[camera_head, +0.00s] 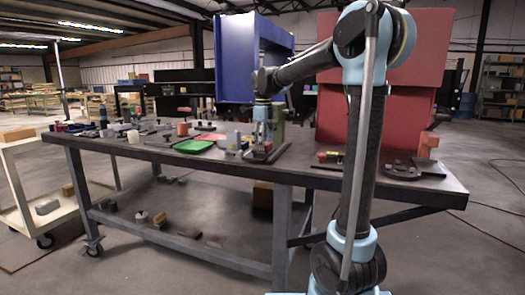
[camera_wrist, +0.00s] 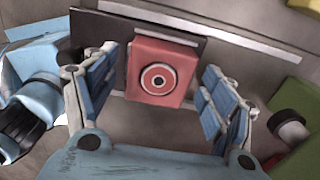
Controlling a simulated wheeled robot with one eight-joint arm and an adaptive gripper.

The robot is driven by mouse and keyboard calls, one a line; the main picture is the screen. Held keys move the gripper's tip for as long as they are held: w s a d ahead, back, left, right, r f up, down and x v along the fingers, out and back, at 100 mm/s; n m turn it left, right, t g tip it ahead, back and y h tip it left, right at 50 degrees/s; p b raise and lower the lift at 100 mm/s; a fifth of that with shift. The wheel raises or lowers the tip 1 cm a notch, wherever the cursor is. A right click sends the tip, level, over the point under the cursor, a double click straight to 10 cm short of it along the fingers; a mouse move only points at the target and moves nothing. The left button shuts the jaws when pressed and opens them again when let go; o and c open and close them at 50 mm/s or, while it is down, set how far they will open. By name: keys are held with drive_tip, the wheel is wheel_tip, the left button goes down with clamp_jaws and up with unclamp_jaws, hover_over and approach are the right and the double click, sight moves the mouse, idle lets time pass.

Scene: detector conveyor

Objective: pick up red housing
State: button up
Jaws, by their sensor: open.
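The red housing (camera_wrist: 158,72) is a blocky red part with a round, ringed opening in its face. In the wrist view it stands between the two blue fingers of my gripper (camera_wrist: 160,66). The fingers are spread, with a gap on both sides of the housing, so they do not appear to grip it. A dark flat plate (camera_wrist: 112,38) lies behind and under it. In the head view my gripper (camera_head: 261,143) is low over the workbench (camera_head: 145,150), at a dark tray; the housing is mostly hidden there.
A green tray (camera_head: 194,146) lies left of my gripper, with several small parts around it. In the wrist view, a light blue object (camera_wrist: 36,92) is at left and a green block (camera_wrist: 296,112) at right. A large blue panel (camera_head: 235,58) stands behind the bench.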

drive_tip(key=c, duration=1.4)
drive_tip(key=shift+c, duration=0.2)
